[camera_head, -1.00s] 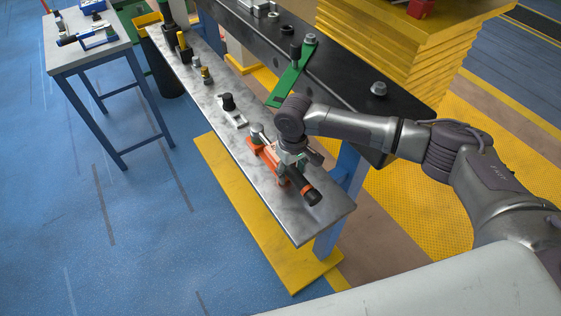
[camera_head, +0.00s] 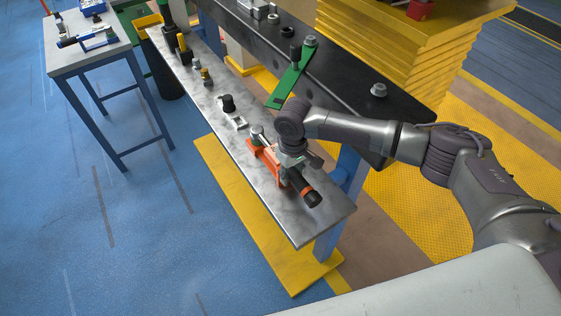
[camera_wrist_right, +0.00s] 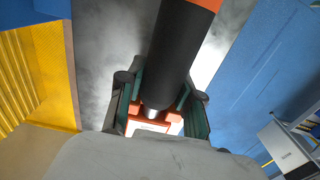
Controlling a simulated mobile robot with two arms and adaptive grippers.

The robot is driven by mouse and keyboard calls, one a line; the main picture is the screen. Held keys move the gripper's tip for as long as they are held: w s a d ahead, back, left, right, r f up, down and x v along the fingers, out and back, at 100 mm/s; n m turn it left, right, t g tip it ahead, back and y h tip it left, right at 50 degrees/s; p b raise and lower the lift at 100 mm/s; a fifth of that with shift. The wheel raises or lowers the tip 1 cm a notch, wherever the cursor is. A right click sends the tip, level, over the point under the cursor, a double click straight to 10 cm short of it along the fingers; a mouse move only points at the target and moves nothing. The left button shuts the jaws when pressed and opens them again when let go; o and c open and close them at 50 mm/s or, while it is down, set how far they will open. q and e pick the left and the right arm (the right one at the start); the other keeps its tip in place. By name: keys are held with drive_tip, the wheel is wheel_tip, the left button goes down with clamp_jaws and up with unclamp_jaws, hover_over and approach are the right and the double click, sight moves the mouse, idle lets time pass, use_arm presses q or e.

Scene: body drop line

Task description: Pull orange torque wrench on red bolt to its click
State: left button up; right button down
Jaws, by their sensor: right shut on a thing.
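The orange torque wrench (camera_head: 307,195) lies along the grey metal shelf, with its black grip toward the shelf's near end. An orange support (camera_head: 277,182) is under or beside it; my gripper covers part of both. My right gripper (camera_head: 289,170) is down at the wrench from above, shut on it. In the right wrist view the black handle (camera_wrist_right: 178,55) runs between the green-lined fingers of my gripper (camera_wrist_right: 160,105). I cannot make out a red bolt. Grey hex bolt heads (camera_head: 378,90) stand on the dark beam. My left gripper is not in view.
The metal shelf (camera_head: 215,105) holds several sockets and small tools. The dark beam (camera_head: 340,70) behind it carries a green bar (camera_head: 293,80). A yellow stack (camera_head: 400,50) stands behind. A side table (camera_head: 85,50) is at the far left. Blue floor in front is clear.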

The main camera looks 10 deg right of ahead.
drive_tip(key=shift+r, duration=0.15)
drive_tip(key=shift+r+p, duration=0.7)
drive_tip(key=shift+r, duration=3.7)
drive_tip(key=c, duration=1.3)
unclamp_jaws()
clamp_jaws()
